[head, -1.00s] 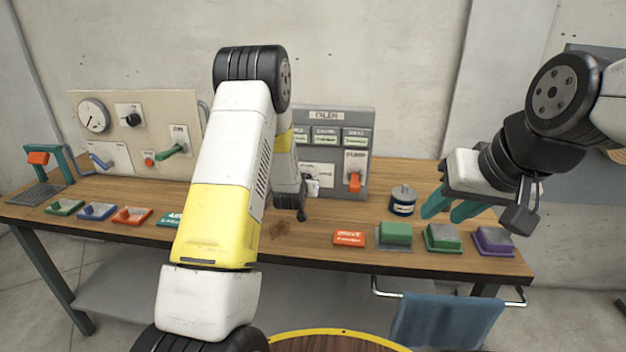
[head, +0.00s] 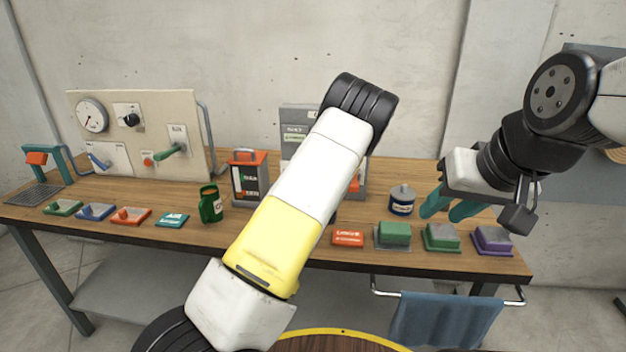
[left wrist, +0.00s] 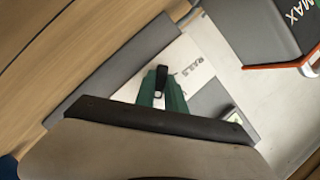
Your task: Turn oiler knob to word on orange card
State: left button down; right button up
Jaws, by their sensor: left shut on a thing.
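The grey oiler panel (head: 300,115) stands at the back of the bench, mostly hidden behind my left arm. Its knob (left wrist: 161,74) shows black in the left wrist view, on a white plate with lettering that seems to read RAILS. My left gripper (left wrist: 162,92) has its green fingers closed around the knob; the head view hides this gripper. The orange card (head: 348,238) lies near the bench's front edge; its word is too small to read surely. My right gripper (head: 450,207) is open and empty above the bench's right part.
An orange-and-grey box with a handle (head: 249,180) and a green can (head: 210,205) stand left of my left arm. A dark blue tin (head: 402,200) and several coloured blocks (head: 442,237) sit at right. A beige gauge board (head: 155,110) stands at left.

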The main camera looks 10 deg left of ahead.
pick_arm(q)
jog(key=m+y, duration=0.1)
jog(key=m, duration=0.1)
jog(key=shift+f+m+t, duration=0.1)
jog(key=shift+m+t, duration=0.3)
dwell(0.3)
jog(key=c, duration=1.4)
grip_release()
